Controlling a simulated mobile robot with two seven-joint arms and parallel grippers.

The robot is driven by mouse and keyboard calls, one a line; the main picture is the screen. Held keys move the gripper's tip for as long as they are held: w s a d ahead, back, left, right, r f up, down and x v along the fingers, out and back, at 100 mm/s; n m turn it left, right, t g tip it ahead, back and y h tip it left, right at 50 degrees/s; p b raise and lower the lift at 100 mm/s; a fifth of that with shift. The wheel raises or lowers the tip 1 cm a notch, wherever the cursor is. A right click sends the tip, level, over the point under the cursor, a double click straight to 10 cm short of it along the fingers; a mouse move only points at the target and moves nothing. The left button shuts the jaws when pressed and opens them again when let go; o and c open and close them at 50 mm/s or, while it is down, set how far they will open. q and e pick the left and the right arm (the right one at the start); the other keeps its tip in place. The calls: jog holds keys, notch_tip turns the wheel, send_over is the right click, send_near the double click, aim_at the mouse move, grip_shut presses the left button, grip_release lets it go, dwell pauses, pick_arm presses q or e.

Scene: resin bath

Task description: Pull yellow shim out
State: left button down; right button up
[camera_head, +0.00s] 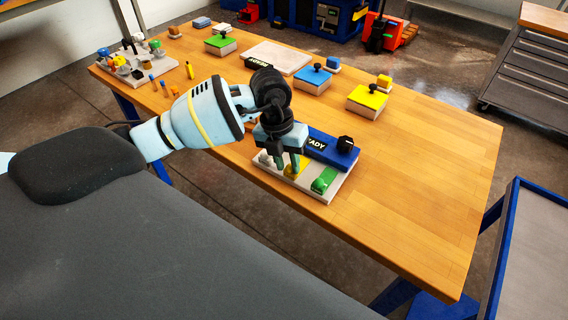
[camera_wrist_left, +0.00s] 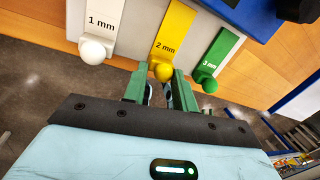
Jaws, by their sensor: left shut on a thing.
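The yellow shim (camera_wrist_left: 177,27), marked 2 mm, lies flat with its round yellow knob (camera_wrist_left: 163,72) toward my left gripper. In the head view the yellow shim (camera_head: 300,172) is partly hidden by the gripper. My left gripper (camera_head: 286,166) points down at the front of the white base plate. In the wrist view its green fingers are shut on the yellow knob, one on each side. The white 1 mm shim (camera_wrist_left: 104,22) lies to the left and the green 3 mm shim (camera_wrist_left: 219,53) to the right, both untouched. My right gripper is out of view.
A blue block (camera_head: 325,147) with a black knob sits behind the shims on the white plate (camera_head: 317,196). Yellow (camera_head: 367,101), blue (camera_head: 312,80) and green-topped blocks stand farther back. The wooden table (camera_head: 430,160) is clear to the right.

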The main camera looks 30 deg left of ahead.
aim_at(283, 174)
pick_arm(q)
jog(key=shift+w+d+r, duration=0.1)
jog(key=shift+w+d, duration=0.05)
jog(key=c, duration=1.3)
grip_release()
jog(key=shift+o, duration=0.2)
notch_tip(283, 174, up, 8)
jog(key=a, duration=0.1)
jog(key=shift+a, duration=0.3)
jog(key=shift+f, duration=0.2)
